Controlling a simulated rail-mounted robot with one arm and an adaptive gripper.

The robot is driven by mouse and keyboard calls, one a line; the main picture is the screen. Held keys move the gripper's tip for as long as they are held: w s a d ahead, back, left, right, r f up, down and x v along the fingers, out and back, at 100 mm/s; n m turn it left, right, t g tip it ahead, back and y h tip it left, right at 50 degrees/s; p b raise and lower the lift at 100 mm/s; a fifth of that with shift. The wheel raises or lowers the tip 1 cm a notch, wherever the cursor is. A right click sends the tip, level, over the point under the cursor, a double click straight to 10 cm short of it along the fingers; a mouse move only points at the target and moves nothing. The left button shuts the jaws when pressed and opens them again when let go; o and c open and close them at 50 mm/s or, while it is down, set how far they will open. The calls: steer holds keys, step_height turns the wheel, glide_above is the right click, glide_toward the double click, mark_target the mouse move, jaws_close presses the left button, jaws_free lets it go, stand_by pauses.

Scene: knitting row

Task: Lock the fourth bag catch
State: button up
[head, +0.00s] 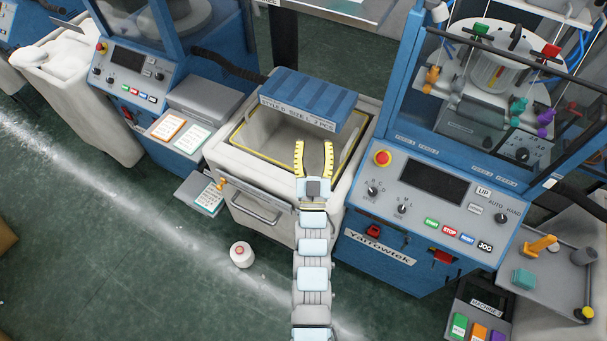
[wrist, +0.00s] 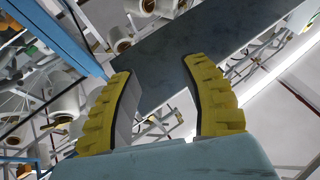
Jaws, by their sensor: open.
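My gripper (head: 313,147) is open and empty, its yellow ribbed fingers pointing up over the open bin between two blue machines. The wrist view also shows the gripper (wrist: 160,70) with its fingers well apart and nothing between them. No part is plainly marked as the fourth bag catch. Small red parts (head: 373,231) and (head: 443,257) sit on the right machine's lower front, and an orange knob (head: 220,184) is by the bin's left side. I cannot tell whether any of these is a catch. The gripper touches none of them.
The pale bin (head: 270,190) has a blue lid-like block (head: 309,99) over its back. A white round object (head: 241,255) stands on the green floor. A grey side table (head: 560,285) with small items is at the right. The floor at lower left is mostly clear.

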steer(key=w+f+n+g+y+b, duration=0.2)
steer(key=w+f+g+b, duration=0.3)
steer(key=w+f+g, duration=0.7)
steer(key=s+f+n+g+b, duration=0.1)
steer(key=s+f+g+b, duration=0.15)
steer(key=s+g, duration=0.45)
steer(key=shift+w+a+p+x, duration=0.1)
steer(key=shift+a+p+x, duration=0.1)
steer(key=shift+x, duration=2.5)
steer(key=shift+w+a+p+x, duration=0.1)
steer(key=shift+p+x, duration=0.05)
steer(key=shift+x, duration=2.55)
steer(key=shift+w+a+p+x, duration=0.1)
steer(key=shift+p+x, duration=0.1)
steer(key=shift+x, duration=2.5)
steer(key=shift+s, duration=0.1)
jaws_close()
